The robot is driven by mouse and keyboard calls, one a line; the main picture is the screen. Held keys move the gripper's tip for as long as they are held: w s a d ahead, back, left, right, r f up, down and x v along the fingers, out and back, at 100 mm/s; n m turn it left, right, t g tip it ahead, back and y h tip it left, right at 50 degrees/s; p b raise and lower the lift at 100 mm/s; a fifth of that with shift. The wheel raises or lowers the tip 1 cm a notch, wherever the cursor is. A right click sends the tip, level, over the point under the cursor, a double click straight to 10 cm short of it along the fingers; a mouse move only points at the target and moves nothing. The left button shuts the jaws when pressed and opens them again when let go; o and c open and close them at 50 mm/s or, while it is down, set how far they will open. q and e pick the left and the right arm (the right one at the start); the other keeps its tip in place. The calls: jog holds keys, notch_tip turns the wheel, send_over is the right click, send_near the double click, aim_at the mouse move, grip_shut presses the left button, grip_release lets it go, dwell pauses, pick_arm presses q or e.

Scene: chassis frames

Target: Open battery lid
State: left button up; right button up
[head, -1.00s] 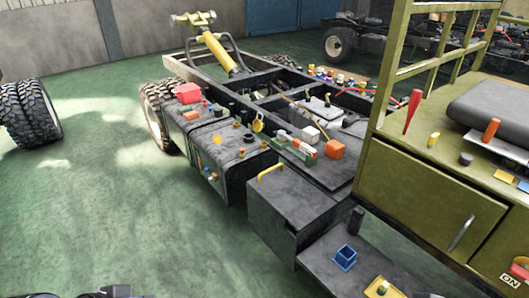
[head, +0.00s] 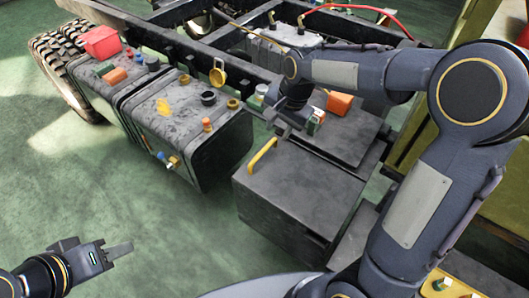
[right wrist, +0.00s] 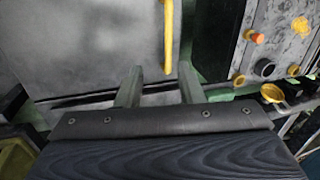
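The battery box is a dark grey box whose flat lid (head: 305,185) is down, with a yellow handle (head: 262,155) along its left edge. The lid and handle (right wrist: 168,35) also show in the right wrist view. My right gripper (head: 282,127) is above the box's far edge, close to the handle. Its fingers (right wrist: 160,85) are apart with nothing between them; the handle is ahead of them, and I see no contact. My left gripper (head: 118,248) is low at the left over the floor, far from the box; its finger gap is not clear.
A dark tank (head: 185,115) with caps stands left of the box. An orange block (head: 339,103) and small parts lie behind the lid. A red block (head: 101,42) sits farther left. The green floor (head: 150,220) at left is open.

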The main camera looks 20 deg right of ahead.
aim_at(264, 149)
jog(key=shift+m+h, duration=0.3)
jog(key=shift+m, duration=0.1)
jog(key=x, duration=0.4)
jog(key=w+b+x, duration=0.1)
jog(key=x, duration=0.2)
jog(key=a+x, duration=0.1)
jog(key=x, duration=0.3)
jog(key=shift+w, duration=0.4)
grip_shut()
